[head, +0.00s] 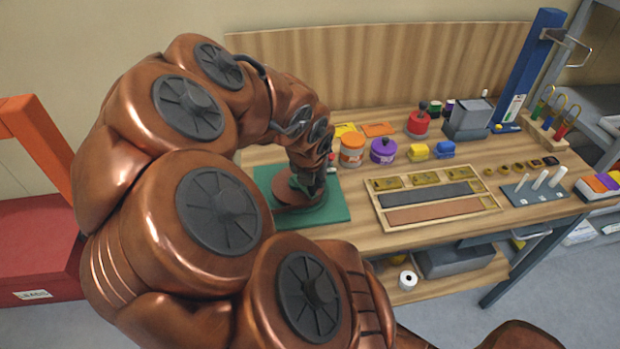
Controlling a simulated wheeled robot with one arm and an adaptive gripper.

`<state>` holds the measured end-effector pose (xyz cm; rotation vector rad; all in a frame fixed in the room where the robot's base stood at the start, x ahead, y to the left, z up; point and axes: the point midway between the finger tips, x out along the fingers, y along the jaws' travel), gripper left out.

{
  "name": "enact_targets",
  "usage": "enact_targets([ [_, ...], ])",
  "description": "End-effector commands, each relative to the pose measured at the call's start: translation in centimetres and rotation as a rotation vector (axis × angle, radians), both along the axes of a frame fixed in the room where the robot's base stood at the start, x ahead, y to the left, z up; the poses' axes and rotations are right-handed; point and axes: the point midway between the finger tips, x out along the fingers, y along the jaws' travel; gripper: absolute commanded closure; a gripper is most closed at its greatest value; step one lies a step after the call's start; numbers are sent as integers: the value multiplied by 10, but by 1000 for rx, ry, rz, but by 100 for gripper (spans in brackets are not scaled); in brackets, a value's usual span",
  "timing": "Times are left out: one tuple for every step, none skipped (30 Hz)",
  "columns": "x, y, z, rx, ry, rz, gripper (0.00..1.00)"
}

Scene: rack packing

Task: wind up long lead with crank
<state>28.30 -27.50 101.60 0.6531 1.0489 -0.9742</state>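A round brown disc-shaped piece (289,199), which looks like a reel, sits on a green mat or base (337,212) at the left of the wooden bench. My gripper (314,191) is down over the right part of this piece, pointing at it. The dark fingers are small and partly hidden by my arm, so I cannot see whether they touch or hold a crank handle. No separate lead can be made out. A red box (40,240) with a label that seems to read "LEADS" stands at the far left.
A wooden tray (380,220) with grey and brown strips lies right of the mat. Orange (351,152), purple (383,152) and red (418,125) containers stand behind it. A pegged block (533,190) and a blue post (530,70) are at the right.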

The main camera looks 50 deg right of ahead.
Motion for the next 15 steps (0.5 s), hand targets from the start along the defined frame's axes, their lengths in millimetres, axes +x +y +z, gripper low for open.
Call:
enact_targets([
  [2, -1, 2, -4, -5, 0, 100],
  [2, -1, 2, -4, -5, -1, 100],
  [2, -1, 2, -4, -5, -1, 100],
  [2, -1, 2, -4, -5, -1, 100],
  [2, -1, 2, -4, -5, -1, 100],
  [2, -1, 2, -4, -5, -1, 100],
  [2, -1, 2, -4, -5, -1, 100],
  [2, -1, 2, -5, -5, -1, 100],
  [2, -1, 2, -5, -5, -1, 100],
  [2, -1, 2, -5, -5, -1, 100],
  [2, -1, 2, -5, -5, -1, 100],
  [2, -1, 2, -5, -5, -1, 100],
  [2, -1, 2, -5, -5, -1, 100],
  [2, -1, 2, -5, -5, -1, 72],
  [2, -1, 2, -5, -5, -1, 68],
])
